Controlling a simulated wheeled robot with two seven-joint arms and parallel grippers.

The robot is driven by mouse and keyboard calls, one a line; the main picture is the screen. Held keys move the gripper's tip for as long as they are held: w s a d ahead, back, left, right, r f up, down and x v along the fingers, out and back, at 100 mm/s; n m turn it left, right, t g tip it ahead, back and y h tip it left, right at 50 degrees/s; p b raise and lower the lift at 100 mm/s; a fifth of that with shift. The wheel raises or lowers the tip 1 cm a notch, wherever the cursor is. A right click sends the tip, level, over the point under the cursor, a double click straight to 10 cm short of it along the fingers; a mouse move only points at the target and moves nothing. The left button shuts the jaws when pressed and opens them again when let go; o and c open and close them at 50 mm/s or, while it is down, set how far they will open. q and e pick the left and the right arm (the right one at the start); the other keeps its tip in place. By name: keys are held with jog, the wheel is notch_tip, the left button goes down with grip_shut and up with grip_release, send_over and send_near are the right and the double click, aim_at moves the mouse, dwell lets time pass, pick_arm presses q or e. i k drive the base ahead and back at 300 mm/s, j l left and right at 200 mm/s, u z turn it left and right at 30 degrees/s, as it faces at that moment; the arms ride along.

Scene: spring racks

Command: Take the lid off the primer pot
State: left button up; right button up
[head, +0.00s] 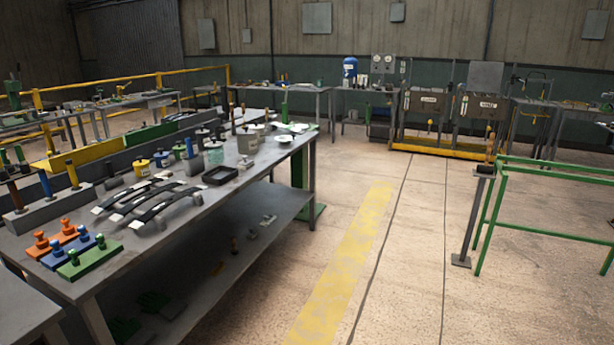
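Several small pots stand in a group on the long grey workbench (215,195) at left. They include a grey pot (247,143) with something upright in it, a speckled teal pot (215,154), a yellow pot (141,167), a blue pot (179,149) and a grey lidded pot (202,138). Some carry pale labels too small to read, so I cannot tell which one is the primer pot. Dark lids seem to sit on some of them. Neither of my grippers is in view.
A black tray (220,175), curved dark leaf springs (150,202) and orange, blue and green blocks (88,262) lie on the bench. A green frame (545,170) and a grey post (472,215) stand at right. The floor along the yellow stripe (350,260) is clear.

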aim_at(202, 132)
jog(key=i+l+z, duration=0.3)
jog(key=i, duration=0.7)
jog(key=i+j+z, duration=0.15)
jog(key=i+z, duration=0.2)
jog(key=i, duration=0.65)
